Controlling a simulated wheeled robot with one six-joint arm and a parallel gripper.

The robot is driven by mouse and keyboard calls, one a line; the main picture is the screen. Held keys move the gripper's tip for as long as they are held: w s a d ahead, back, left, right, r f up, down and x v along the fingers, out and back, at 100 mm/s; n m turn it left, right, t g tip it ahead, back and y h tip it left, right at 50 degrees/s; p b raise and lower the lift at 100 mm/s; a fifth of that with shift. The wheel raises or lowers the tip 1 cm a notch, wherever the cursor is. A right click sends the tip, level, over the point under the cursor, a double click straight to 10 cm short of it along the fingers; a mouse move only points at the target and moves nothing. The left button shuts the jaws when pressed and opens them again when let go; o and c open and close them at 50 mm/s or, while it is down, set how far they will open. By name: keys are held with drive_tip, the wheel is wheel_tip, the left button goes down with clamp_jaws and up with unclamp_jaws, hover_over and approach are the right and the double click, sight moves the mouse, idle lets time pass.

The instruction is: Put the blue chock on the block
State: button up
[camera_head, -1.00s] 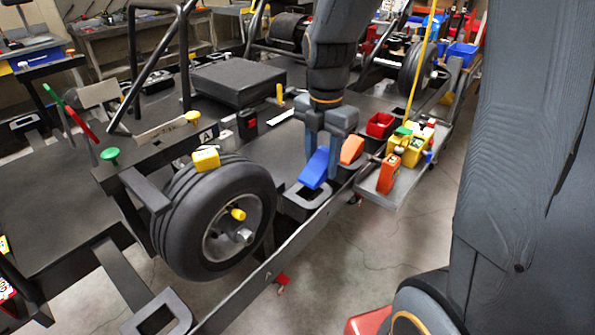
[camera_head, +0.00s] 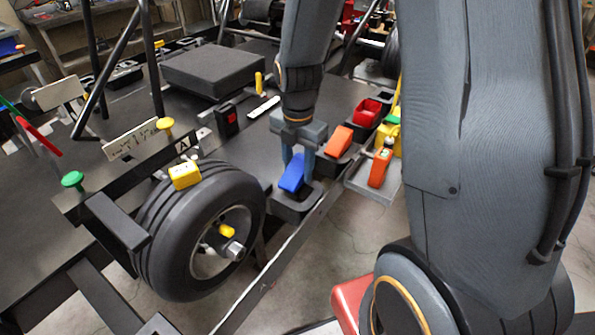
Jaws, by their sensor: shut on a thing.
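The blue chock (camera_head: 291,173) is a blue wedge between the fingers of my gripper (camera_head: 296,178), which points down and is shut on it. The chock is tilted, at the mouth of a black open bin (camera_head: 283,207) on the frame rail. I cannot tell whether it touches the bin. A wide, flat dark block (camera_head: 213,69) lies on the black deck, up and to the left of my gripper. Its top is bare.
A black box (camera_head: 227,118) is near the block.

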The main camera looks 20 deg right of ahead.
drive_tip(key=shift+f, duration=0.9)
drive_tip(key=shift+f, duration=0.15)
drive_tip(key=o, duration=1.1)
